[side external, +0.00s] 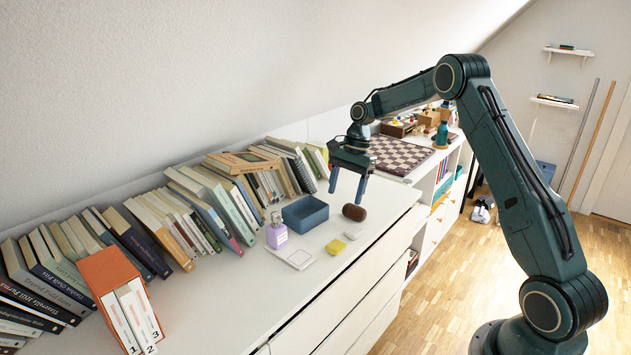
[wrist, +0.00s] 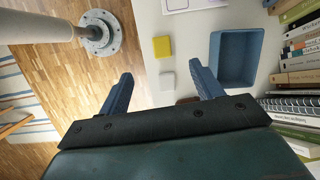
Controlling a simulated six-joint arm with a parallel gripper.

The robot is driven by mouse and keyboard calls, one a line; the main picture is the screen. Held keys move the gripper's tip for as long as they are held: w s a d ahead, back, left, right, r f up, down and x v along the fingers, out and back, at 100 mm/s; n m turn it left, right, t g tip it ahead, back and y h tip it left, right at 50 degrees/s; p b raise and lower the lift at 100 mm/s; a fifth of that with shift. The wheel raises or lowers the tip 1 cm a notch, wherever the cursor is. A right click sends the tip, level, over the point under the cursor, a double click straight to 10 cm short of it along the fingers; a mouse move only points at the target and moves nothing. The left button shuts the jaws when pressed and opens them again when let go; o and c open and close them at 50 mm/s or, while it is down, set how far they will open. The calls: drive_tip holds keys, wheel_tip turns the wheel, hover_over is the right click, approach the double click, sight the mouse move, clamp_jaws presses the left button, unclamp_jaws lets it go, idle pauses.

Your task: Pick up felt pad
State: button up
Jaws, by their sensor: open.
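A small flat yellow square (side external: 336,247) lies on the white cabinet top; it also shows in the wrist view (wrist: 162,47). A small pale square (side external: 353,234) lies beside it, nearer my gripper, and shows in the wrist view (wrist: 167,81). Either could be the felt pad; I cannot tell which. My gripper (side external: 347,195) is open, empty and pointing down above the cabinet top. In the wrist view, the pale square appears between its fingers (wrist: 161,71), with the yellow square just beyond the fingertips. Nothing touches the fingers.
A dark brown rounded object (side external: 354,213) is below my gripper, mostly hidden in the wrist view. Books line the wall. The cabinet's front edge is clear.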

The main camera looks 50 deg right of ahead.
drive_tip(key=f, duration=0.1)
drive_tip(key=d+f, duration=0.1)
drive_tip(key=m, duration=0.1)
drive_tip(key=shift+w+d+f, duration=0.2)
drive_tip(key=shift+d+f, duration=0.1)
drive_tip(key=shift+f, duration=0.1)
drive_tip(key=shift+f, duration=0.1)
hover_over(336, 244)
drive_tip(key=d, duration=0.2)
drive_tip(key=shift+s+d+f+x, duration=0.1)
drive_tip(key=shift+d+x, duration=0.2)
drive_tip(key=shift+x, duration=1)
drive_tip(key=shift+s+d+f+x, duration=0.1)
drive_tip(key=shift+d+x, duration=0.2)
drive_tip(key=shift+x, duration=1)
drive_tip(key=shift+d+f+x, duration=0.1)
drive_tip(key=shift+d+x, duration=0.15)
drive_tip(key=shift+x, duration=1.05)
drive_tip(key=shift+x, duration=2.55)
drive_tip(key=shift+d, duration=0.1)
drive_tip(key=c, duration=1)
